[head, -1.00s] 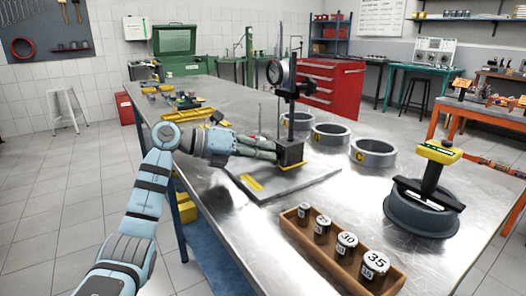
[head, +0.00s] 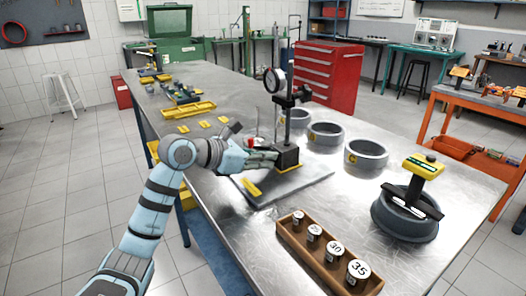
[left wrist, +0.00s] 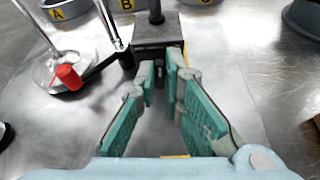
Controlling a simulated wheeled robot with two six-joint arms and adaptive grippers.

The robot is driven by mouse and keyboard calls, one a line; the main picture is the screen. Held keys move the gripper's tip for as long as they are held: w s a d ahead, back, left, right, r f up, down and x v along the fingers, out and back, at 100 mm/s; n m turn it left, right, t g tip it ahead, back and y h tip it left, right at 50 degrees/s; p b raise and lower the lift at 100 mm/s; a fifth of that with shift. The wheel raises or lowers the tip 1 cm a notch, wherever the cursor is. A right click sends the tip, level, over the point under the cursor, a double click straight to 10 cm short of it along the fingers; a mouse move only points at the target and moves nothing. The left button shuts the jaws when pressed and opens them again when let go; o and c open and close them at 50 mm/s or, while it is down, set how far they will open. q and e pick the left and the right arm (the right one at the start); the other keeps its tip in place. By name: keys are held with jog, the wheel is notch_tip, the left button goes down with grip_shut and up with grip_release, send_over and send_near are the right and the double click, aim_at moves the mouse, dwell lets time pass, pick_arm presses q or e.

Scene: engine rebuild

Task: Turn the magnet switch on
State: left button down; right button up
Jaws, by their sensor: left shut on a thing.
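The dark magnetic base (head: 288,155) stands on a grey plate (head: 300,188) on the steel table and carries a post with a dial gauge (head: 274,79). My left gripper (head: 272,156) reaches in from the left, low at the side of the base. In the left wrist view the green-padded fingers (left wrist: 164,72) close in at the face of the base (left wrist: 157,30). They are shut on the magnet switch, which is mostly hidden between the fingertips. I cannot read its on or off position. My right gripper is not in view.
A small stand with a red-tipped part (left wrist: 68,77) is close to the left finger. Several grey rings (head: 366,155) stand behind and right of the base. A wooden box of weights (head: 315,259) and a yellow-topped tool (head: 424,166) are nearer the front.

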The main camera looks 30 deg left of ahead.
pick_arm(q)
jog(key=shift+s+d+f+m+t+y, duration=0.15)
jog(key=shift+m+t+y, duration=0.1)
jog(key=shift+m+y, duration=0.25)
jog(key=shift+d+f+m+t+y, duration=0.1)
jog(key=shift+m+t+y, duration=0.2)
jog(key=shift+m, duration=0.4)
jog(key=shift+s+d+f+m+t+y+b, duration=0.1)
jog(key=shift+m+t+y+b, duration=0.25)
jog(key=shift+m, duration=0.25)
jog(key=shift+d+m+t+y+b, duration=0.1)
jog(key=shift+m+t+y+b, duration=0.1)
jog(key=shift+m+b, duration=0.3)
jog(key=shift+m, duration=0.4)
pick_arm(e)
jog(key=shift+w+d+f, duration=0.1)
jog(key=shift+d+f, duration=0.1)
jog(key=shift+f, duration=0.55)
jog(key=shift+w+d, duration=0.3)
